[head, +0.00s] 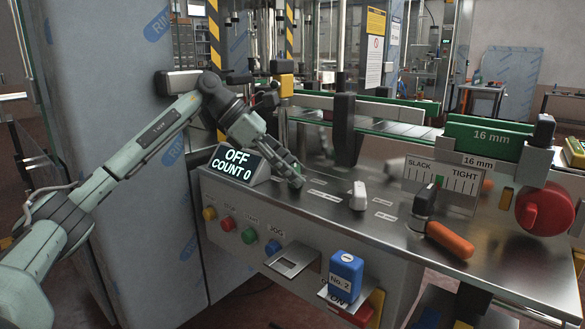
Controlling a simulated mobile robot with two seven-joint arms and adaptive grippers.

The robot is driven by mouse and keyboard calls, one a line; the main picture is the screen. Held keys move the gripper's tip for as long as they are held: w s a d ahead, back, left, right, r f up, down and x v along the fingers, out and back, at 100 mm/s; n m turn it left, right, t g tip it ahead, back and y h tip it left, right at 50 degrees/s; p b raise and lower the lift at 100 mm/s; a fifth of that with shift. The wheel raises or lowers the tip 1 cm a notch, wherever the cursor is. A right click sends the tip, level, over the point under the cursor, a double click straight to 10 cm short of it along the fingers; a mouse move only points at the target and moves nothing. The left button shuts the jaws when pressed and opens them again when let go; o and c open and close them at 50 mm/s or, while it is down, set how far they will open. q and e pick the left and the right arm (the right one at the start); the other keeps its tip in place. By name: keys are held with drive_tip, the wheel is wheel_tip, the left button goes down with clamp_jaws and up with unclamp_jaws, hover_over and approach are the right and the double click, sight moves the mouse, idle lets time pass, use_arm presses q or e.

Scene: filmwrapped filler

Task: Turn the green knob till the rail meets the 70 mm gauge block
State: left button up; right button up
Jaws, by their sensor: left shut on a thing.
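My left gripper (296,182) is at the top of the steel console (335,222), just right of the display (239,165) reading OFF, COUNT 0. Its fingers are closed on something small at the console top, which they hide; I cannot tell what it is. Green rails (490,138) run along the conveyor, and the right one carries 16 mm labels. No green knob is plain to see; a green push button (249,235) is on the console front. I cannot make out a block marked 70 mm. My right gripper is not in view.
A white lever (359,196) stands mid-console. To the right are a SLACK–TIGHT scale (442,186), an orange-handled crank (449,239) and a red knob (545,210). A blue block marked No. 2 (345,277) sits in front. A steel cabinet (120,120) stands at left.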

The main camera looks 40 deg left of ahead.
use_arm(q)
drive_tip(key=shift+m+g+h, duration=0.3)
drive_tip(key=shift+m+g, duration=0.2)
drive_tip(key=shift+m, duration=0.2)
drive_tip(key=o, duration=1.2)
drive_tip(key=shift+c, duration=0.2)
drive_tip(key=v, duration=1.2)
drive_tip(key=shift+w+a, duration=0.1)
drive_tip(key=shift+w, duration=0.05)
